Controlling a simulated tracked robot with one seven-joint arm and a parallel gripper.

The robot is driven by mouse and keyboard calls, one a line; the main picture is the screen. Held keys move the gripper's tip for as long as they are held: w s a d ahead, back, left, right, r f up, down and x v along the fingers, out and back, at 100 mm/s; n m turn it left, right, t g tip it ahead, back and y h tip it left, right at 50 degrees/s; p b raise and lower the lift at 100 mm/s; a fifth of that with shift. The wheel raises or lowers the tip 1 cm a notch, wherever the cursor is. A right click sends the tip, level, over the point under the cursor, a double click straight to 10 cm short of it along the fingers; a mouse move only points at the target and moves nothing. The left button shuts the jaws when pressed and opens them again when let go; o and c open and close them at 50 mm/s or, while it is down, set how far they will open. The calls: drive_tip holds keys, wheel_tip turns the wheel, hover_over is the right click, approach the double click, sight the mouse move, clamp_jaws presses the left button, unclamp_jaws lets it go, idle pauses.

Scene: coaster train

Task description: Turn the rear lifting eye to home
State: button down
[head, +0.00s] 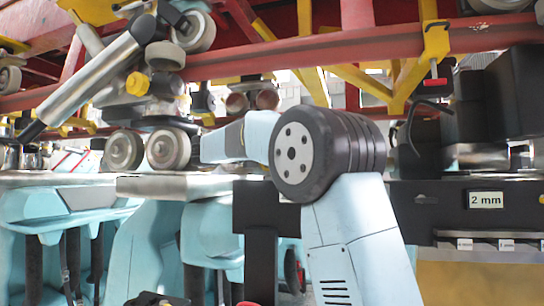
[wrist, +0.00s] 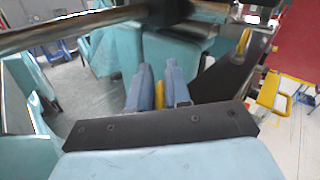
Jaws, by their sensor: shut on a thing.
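My gripper (wrist: 158,72) shows in the wrist view as two blue-grey fingers side by side. They are shut on a narrow yellow piece (wrist: 160,92) between them, which appears to be the rear lifting eye. The fingers hide most of it, so its shape and the angle it is turned to cannot be told. In the head view my light-blue arm with its black joint fills the middle, and my gripper is hidden from that camera.
Red and yellow track beams (head: 350,47) cross overhead. Coaster wheels (head: 124,150) and a silver cylinder (head: 88,82) are at the left. Light-blue seats (head: 65,215) stand below. A black panel with a "2 mm" label (head: 486,200) is at the right.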

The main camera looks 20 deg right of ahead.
drive_tip(key=shift+s+m+g, duration=0.15)
drive_tip(key=shift+m+g, duration=0.65)
drive_tip(key=shift+g, duration=0.4)
drive_tip(key=shift+r, duration=0.1)
drive_tip(key=c, duration=1.1)
unclamp_jaws()
drive_tip(key=shift+c, duration=0.2)
drive_tip(key=r, duration=0.3)
drive_tip(key=shift+s+r, duration=0.2)
drive_tip(key=shift+r, duration=0.05)
drive_tip(key=s+r, duration=0.9)
drive_tip(key=s, duration=0.4)
drive_tip(key=shift+s+a+r, duration=0.15)
drive_tip(key=shift+s, duration=0.15)
drive_tip(key=shift+c, duration=0.3)
